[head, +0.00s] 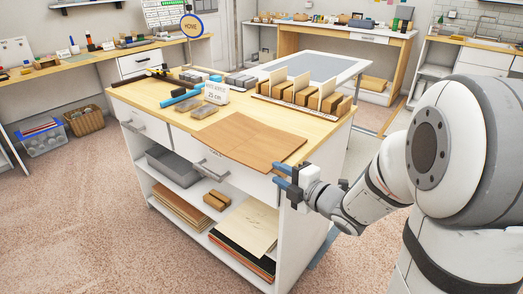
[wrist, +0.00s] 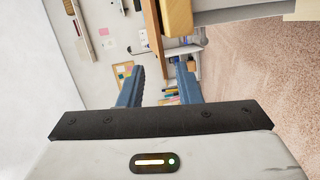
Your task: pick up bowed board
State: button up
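The bowed board (head: 245,140) is a thin brown sheet lying on the front part of the wooden worktop (head: 135,96). Its near right end reaches the worktop's front edge. In the wrist view a thin brown strip (wrist: 155,38), seen edge-on, seems to be this board beside the thick tan worktop edge. My gripper (head: 275,174) is just off the board's near right corner, with its blue fingers spread one above the other. The wrist view shows the open fingers (wrist: 160,68) with nothing held between them. I cannot tell whether the strip's end lies between the fingertips.
A divided rack (head: 300,98), a small sign (head: 215,95), a blue rod (head: 180,97) and small blocks stand behind the board. Drawer handles (head: 210,170) stick out below. The shelves hold a grey bin (head: 185,166) and flat sheets (head: 245,228). The floor in front is clear.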

aim_at(254, 165)
jog(key=w+a, duration=0.2)
jog(key=w+a+n+y, duration=0.1)
jog(key=a, duration=0.1)
jog(key=w+a+f+n+y+b, duration=0.1)
jog(key=w+a, duration=0.1)
jog(key=a, duration=0.1)
jog(key=shift+w+g, duration=0.35)
jog(key=shift+g, duration=0.05)
jog(key=shift+c, duration=0.3)
grip_shut()
